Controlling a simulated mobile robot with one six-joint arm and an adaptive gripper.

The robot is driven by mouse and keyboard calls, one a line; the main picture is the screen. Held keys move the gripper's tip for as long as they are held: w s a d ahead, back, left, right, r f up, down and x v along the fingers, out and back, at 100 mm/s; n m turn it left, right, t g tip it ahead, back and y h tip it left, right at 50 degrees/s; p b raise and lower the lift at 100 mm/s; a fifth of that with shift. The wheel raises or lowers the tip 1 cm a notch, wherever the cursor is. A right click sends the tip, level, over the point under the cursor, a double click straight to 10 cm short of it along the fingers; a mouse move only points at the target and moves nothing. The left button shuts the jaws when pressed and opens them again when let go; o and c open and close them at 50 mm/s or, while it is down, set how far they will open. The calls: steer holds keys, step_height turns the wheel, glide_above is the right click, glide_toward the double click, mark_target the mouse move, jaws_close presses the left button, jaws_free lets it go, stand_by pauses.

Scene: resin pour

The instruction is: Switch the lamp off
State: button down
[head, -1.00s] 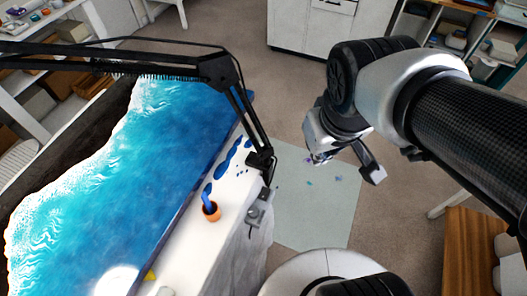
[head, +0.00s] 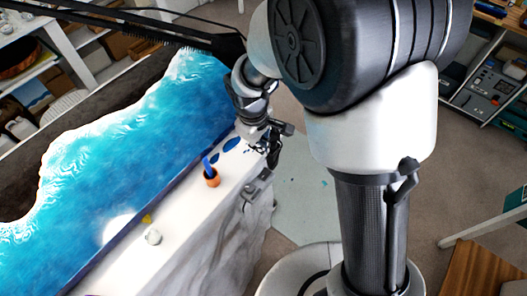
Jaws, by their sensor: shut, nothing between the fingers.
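The black jointed lamp arm (head: 120,17) crosses the upper left of the head view, above the blue resin table. Its lamp head is out of view. The lower part of the lamp arm is hidden behind my arm. A grey metal clamp (head: 256,187) grips the table's right edge. A bright round patch (head: 118,228) shows on the resin. I cannot make out a switch. My gripper (head: 276,146) is shut and empty, beside the table's right edge and just above the clamp in the picture. I cannot tell whether it touches the lamp.
The blue and white resin panel (head: 130,150) lies on a white-covered table (head: 180,235). An orange cup (head: 212,178) with a blue tool stands near the edge, with blue spills beyond it. A small white object (head: 153,237) and a yellow piece (head: 147,218) lie nearer.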

steer(key=b, duration=0.4)
glide_toward(264, 171)
steer(key=f, duration=0.5)
steer(key=shift+w+d+f, duration=0.15)
steer(key=shift+w+d, duration=0.05)
steer(key=shift+w, duration=0.2)
steer(key=shift+w+f, duration=0.1)
steer(key=shift+f, duration=0.6)
steer(key=shift+w+d+f+b, duration=0.1)
steer(key=shift+d+f+b, duration=0.05)
steer(key=shift+f+b, duration=0.25)
